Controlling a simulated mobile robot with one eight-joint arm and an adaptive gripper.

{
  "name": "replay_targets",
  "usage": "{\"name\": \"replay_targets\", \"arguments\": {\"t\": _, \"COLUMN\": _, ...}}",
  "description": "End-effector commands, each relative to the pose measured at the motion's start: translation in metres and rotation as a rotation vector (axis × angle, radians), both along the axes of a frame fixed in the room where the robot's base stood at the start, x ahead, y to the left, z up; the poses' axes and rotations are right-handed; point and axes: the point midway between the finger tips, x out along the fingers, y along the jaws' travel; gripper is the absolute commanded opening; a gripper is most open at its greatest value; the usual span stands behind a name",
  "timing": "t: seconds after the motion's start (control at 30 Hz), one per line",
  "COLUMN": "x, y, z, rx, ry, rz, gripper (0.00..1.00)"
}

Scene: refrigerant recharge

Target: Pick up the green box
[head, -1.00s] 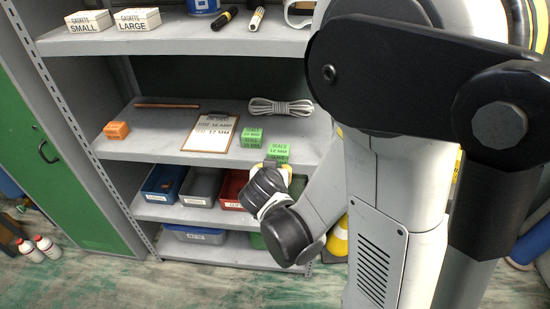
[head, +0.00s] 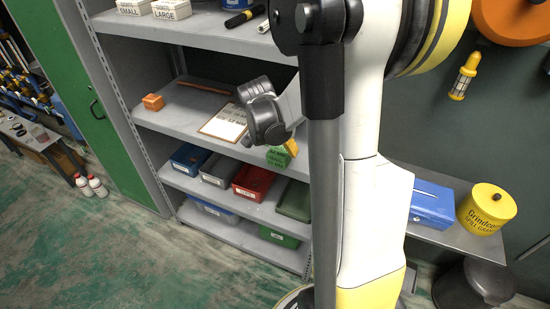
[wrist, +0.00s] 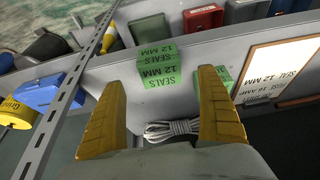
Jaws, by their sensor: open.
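A green box (wrist: 158,66) labelled "SEALS 12 MM" sits near the front edge of a shelf. In the wrist view it is beyond and between the yellow fingertips of my gripper (wrist: 164,78), which is open and empty. A second green box (wrist: 222,76) is to the right, partly hidden behind the right finger. In the head view, one green box (head: 279,157) shows just below my gripper (head: 291,147); my wrist and arm hide the shelf around it. I cannot tell there whether the fingers touch it.
The same shelf holds an orange box (head: 153,102), a clipboard (head: 224,124) and coiled rope (wrist: 172,129). Blue, grey and red bins (head: 253,182) stand on the shelf below. An upper shelf (head: 200,30) overhangs my wrist. A blue box (head: 432,205) and yellow can (head: 487,205) stand at right.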

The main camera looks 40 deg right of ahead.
Motion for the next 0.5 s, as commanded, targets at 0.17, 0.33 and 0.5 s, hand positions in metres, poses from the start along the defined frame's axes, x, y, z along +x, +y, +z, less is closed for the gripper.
{"name": "replay_targets", "arguments": {"t": 0.17, "x": 0.003, "y": -0.007, "z": -0.019, "rx": -0.001, "ry": 0.000, "rz": 0.000, "gripper": 0.86}}
{"name": "replay_targets", "arguments": {"t": 0.33, "x": 0.004, "y": -0.010, "z": -0.032, "rx": -0.001, "ry": -0.001, "rz": 0.000, "gripper": 0.86}}
{"name": "replay_targets", "arguments": {"t": 0.5, "x": 0.007, "y": -0.018, "z": -0.060, "rx": -0.002, "ry": -0.002, "rz": 0.000, "gripper": 0.86}}
